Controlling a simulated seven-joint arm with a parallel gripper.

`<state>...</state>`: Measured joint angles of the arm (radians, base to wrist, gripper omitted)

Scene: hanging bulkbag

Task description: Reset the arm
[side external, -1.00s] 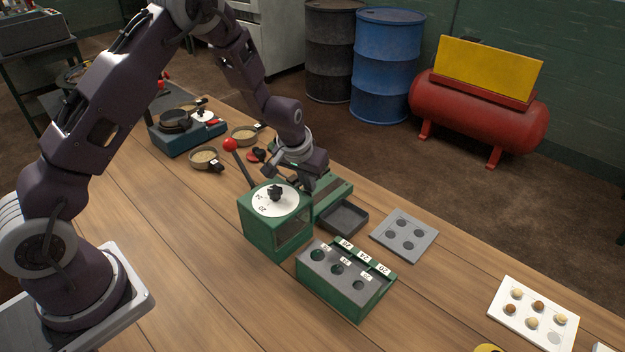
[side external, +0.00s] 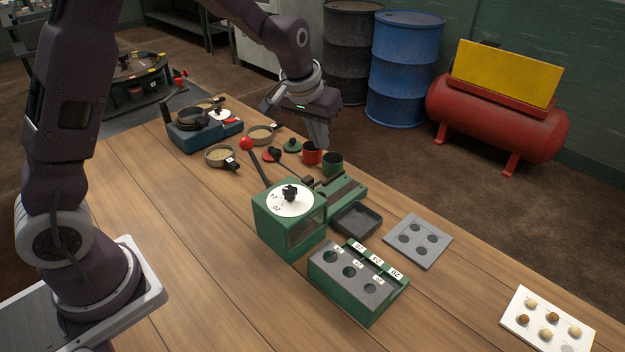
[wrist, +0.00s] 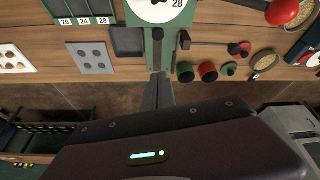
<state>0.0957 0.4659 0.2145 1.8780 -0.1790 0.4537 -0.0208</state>
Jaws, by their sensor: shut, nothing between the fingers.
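My gripper (side external: 316,134) is raised above the far side of the wooden table, near the red cup (side external: 312,154) and the green cup (side external: 333,164). Its fingers are together and empty, and it touches nothing that I can see. In the wrist view the closed fingers (wrist: 158,92) point toward the green machine's narrow green arm, with the cups beside them.
Below stand the green dial machine (side external: 290,225), a green box with holes (side external: 355,285), a dark tray (side external: 357,219) and a grey plate (side external: 418,240). Pans (side external: 220,155) and a blue stove (side external: 190,138) lie left. A white plate (side external: 547,322) is at right. Barrels (side external: 400,65) stand beyond the table.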

